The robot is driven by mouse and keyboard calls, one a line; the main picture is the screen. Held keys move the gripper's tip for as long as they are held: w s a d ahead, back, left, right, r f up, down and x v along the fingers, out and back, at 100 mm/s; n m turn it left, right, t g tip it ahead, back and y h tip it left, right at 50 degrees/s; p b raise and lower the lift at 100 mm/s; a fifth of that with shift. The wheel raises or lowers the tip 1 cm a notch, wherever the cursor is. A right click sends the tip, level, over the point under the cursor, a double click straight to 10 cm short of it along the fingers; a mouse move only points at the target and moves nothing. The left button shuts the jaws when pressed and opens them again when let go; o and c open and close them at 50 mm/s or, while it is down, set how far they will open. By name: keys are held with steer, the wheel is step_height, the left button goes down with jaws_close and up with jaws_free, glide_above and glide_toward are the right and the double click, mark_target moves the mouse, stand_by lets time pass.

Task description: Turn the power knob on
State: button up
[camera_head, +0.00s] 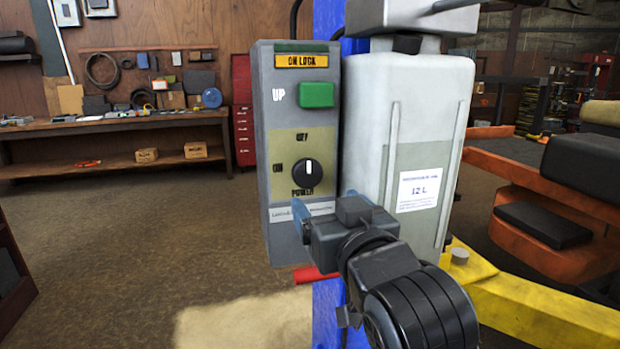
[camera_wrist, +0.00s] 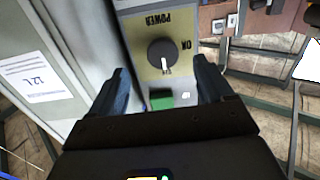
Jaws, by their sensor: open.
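The power knob (camera_head: 307,173) is a round black dial with a white mark on the front of a grey control box (camera_head: 265,215). Its mark points up toward the OFF label; the ON label is to its left and POWER below. In the wrist view, which is upside down, the knob (camera_wrist: 161,53) appears between and beyond my two fingers. My gripper (camera_head: 323,206) is open and empty, in front of the box's lower part. In the wrist view my gripper (camera_wrist: 161,66) has its fingers spread wider than the knob; no contact with the knob shows.
A green UP button (camera_head: 317,94) sits above the knob, under an ON LOCK label (camera_head: 302,61). A white 12 L tank (camera_head: 425,130) stands close on the right, beside a blue post (camera_head: 326,325). Yellow lift arm (camera_head: 530,305) is lower right. Floor at left is open.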

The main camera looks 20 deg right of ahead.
mark_target(309, 172)
steer(key=w, duration=0.3)
steer(key=w+r+p, duration=0.1)
steer(key=w, duration=0.2)
steer(key=w+r, duration=0.1)
steer(key=w, duration=0.1)
steer(key=shift+w+d, duration=0.25)
steer(key=shift+w, duration=0.15)
steer(key=shift+c, duration=0.2)
steer(key=c, duration=1)
steer(key=shift+o, duration=0.2)
